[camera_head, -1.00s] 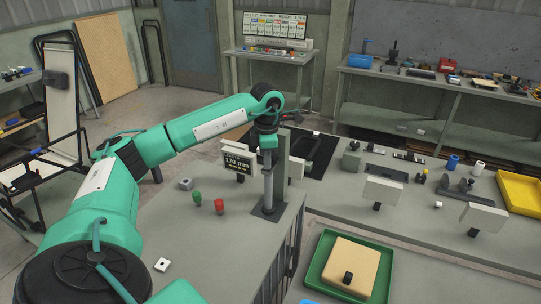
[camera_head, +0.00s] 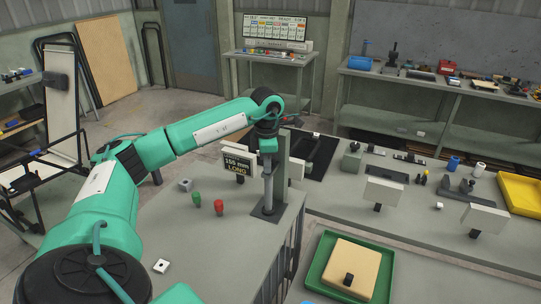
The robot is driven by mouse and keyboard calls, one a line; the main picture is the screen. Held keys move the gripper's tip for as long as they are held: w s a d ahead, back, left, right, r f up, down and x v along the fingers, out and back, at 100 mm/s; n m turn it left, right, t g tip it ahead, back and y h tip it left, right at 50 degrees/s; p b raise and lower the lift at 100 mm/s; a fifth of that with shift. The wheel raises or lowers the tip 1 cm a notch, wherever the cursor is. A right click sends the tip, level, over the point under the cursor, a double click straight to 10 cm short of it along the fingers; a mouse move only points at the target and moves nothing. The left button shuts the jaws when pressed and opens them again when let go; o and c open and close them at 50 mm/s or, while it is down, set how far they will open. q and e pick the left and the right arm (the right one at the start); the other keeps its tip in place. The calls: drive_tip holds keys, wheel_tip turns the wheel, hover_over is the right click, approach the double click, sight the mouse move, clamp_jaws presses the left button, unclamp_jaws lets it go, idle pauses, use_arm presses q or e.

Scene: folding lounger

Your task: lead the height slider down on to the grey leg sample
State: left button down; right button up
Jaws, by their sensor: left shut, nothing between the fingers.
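The grey leg sample (camera_head: 268,196) stands upright on that plate, in front of the post. My left gripper (camera_head: 267,158) points down over the top of the sample, close beside the post. It is shut with nothing between its fingers. The height slider is mostly hidden behind my gripper, so I cannot tell whether it touches the sample. The display (camera_head: 237,164) appears to read 155 mm LONG. My right gripper is not in view.
A green peg (camera_head: 196,200), a red peg (camera_head: 219,206) and a small grey block (camera_head: 185,184) stand left of the gauge. A green tray (camera_head: 316,272) holds a tan block at lower right. The near tabletop in front is mostly clear.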

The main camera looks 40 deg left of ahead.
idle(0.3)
use_arm(q)
wheel_tip(320, 180, up, 8)
drive_tip(key=p, duration=0.5)
idle(0.4)
idle(0.8)
